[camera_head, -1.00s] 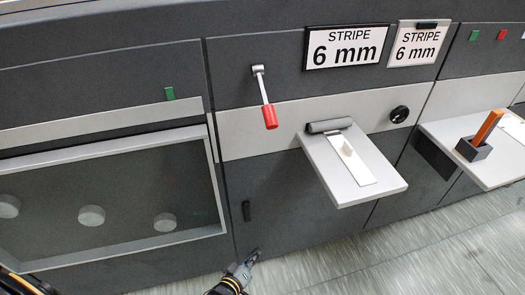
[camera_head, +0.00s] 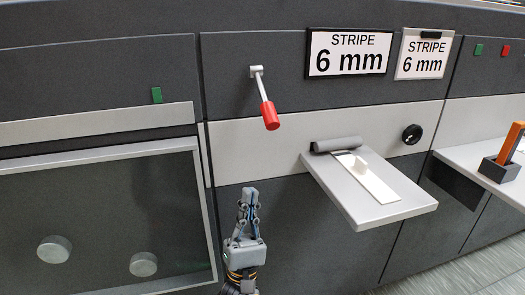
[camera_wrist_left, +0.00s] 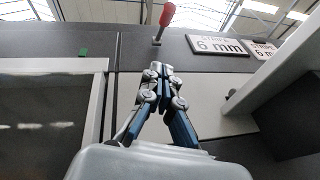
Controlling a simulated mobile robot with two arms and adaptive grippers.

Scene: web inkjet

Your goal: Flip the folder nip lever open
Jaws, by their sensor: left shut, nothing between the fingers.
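The folder nip lever has a red grip (camera_head: 269,115) on a thin metal rod, fixed to a small pivot on the dark panel. It hangs down and slightly to the right in the head view. The red grip also shows in the left wrist view (camera_wrist_left: 167,14), beyond my fingers. My left gripper (camera_head: 249,192) is shut and empty, pointing up. In the head view it is below the lever and a little left, apart from it. In the left wrist view its fingertips (camera_wrist_left: 159,68) are together below the lever. My right gripper is not in view.
A grey shelf (camera_head: 395,207) with a roller (camera_head: 335,144) and white strip juts out to the right of my left gripper. A black knob (camera_head: 412,134) and two "STRIPE 6 mm" signs (camera_head: 346,52) are on the right. A framed dark window (camera_head: 110,215) is on the left.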

